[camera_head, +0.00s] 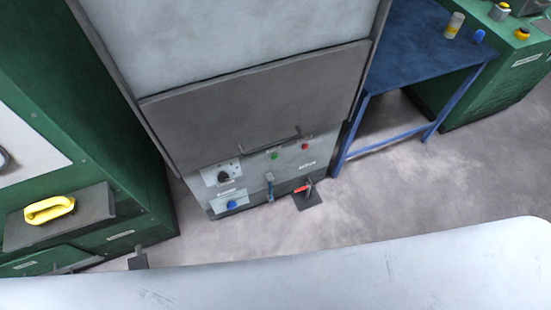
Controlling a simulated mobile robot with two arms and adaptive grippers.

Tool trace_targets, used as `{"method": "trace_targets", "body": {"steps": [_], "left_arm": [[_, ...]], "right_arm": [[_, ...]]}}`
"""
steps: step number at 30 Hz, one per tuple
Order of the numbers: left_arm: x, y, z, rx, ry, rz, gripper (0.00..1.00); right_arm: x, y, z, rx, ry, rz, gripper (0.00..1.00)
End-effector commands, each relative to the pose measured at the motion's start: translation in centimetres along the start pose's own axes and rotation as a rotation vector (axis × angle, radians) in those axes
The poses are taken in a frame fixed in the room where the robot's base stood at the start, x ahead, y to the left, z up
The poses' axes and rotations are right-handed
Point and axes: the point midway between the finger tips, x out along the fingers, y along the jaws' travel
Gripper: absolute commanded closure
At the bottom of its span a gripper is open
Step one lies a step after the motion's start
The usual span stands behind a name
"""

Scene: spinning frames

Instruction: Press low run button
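A grey machine stands in the middle of the head view, with a low control panel (258,172) near the floor. The panel carries a small green button (274,156), a red button (305,146) to its right, a black dial (222,177) and a blue knob or button (231,204) at the lower left. The labels are too small to read, so I cannot tell which control is marked as run. Neither of my grippers shows in this view, and nothing covers the green and red buttons.
A red-handled pedal or lever (303,189) sits on a black floor plate before the panel. A green cabinet with a yellow handle (49,209) stands at left. A blue table (410,42) holds small containers at right. Grey floor (400,200) is clear at right.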

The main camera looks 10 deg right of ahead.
Motion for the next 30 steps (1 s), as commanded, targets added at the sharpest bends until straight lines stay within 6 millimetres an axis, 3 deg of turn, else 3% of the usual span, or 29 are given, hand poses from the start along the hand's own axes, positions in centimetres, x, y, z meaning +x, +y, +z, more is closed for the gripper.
{"method": "trace_targets", "body": {"steps": [2, 15, 30], "left_arm": [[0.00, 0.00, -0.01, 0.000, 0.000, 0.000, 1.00], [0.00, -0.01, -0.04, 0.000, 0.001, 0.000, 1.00], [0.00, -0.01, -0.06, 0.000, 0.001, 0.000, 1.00]], "right_arm": [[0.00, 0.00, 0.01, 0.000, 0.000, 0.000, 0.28], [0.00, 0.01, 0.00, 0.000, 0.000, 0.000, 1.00], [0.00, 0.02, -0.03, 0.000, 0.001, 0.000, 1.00]]}}
